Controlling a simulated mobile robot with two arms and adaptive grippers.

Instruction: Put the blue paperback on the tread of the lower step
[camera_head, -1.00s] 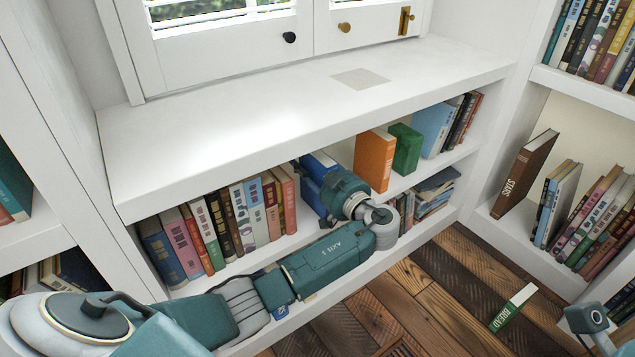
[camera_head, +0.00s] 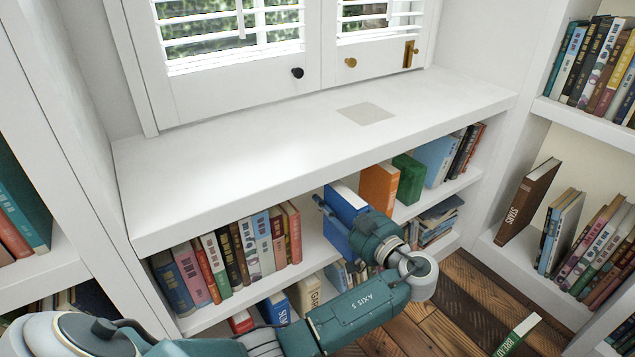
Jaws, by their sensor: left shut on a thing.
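The blue paperback (camera_head: 346,199) stands upright at the front of the upper shelf of the low bookcase, its white page edge upward. My left gripper (camera_head: 337,222) is shut on it from the front, the fingers partly covering its side. The book now juts out of the gap between the row of books on the left and the orange book. I cannot tell whether its bottom still touches the shelf. No step or tread shows in this view. My right gripper is not in view.
An orange book (camera_head: 379,188) and a green book (camera_head: 409,178) stand just right of the blue one. The white bench top (camera_head: 230,175) overhangs the shelf. A green book (camera_head: 518,334) lies on the plank floor (camera_head: 470,303) at right.

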